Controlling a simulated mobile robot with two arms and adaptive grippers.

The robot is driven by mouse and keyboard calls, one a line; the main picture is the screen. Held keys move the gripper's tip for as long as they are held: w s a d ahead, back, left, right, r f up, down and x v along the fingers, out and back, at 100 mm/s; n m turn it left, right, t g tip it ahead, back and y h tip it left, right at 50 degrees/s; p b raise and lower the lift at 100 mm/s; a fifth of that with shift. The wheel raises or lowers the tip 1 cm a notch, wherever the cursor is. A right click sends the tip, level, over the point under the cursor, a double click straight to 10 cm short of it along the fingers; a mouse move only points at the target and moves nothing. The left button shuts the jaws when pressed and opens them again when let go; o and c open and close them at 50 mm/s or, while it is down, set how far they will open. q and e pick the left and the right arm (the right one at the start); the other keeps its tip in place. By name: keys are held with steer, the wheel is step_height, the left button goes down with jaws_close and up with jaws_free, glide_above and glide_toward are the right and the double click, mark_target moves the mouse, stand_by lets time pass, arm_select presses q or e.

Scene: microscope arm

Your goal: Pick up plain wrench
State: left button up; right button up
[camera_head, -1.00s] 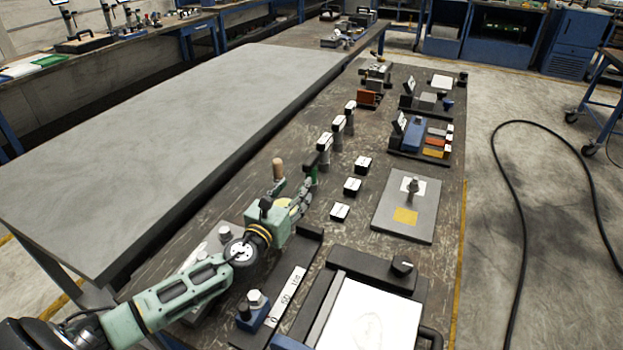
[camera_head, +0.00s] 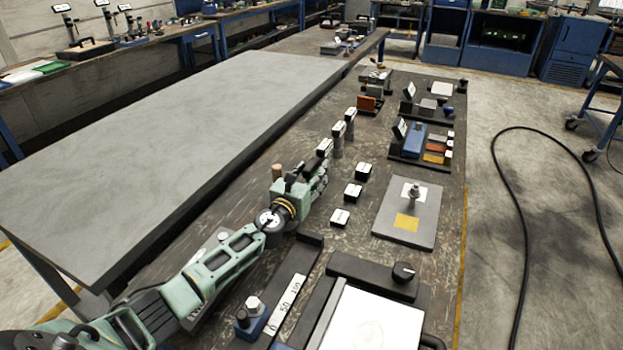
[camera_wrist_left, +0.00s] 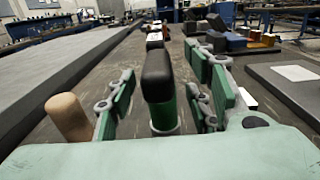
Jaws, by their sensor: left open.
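My left gripper (camera_head: 322,168) is open over the workbench, at the near end of a row of upright tools. In the left wrist view its green jointed fingers (camera_wrist_left: 168,95) stand on either side of an upright handle (camera_wrist_left: 157,85) with a black top and green lower part. I cannot tell whether they touch it. In the head view that tool's labelled top (camera_head: 324,147) shows just beyond the gripper; its lower part is hidden. Two similar upright tools, a middle one (camera_head: 338,139) and a farther one (camera_head: 350,122), stand beyond. No label is readable, so I cannot tell which is the plain wrench.
A wooden handle (camera_wrist_left: 68,117) stands just left of the fingers. Several small labelled black blocks (camera_head: 352,192) lie right of the gripper. A grey plate with a post (camera_head: 408,230) lies farther right. A large bare grey table (camera_head: 170,130) adjoins on the left.

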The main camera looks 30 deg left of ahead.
arm_select(q)
steer(key=shift+c, duration=0.5)
jaws_close()
steer(key=shift+r, duration=0.15)
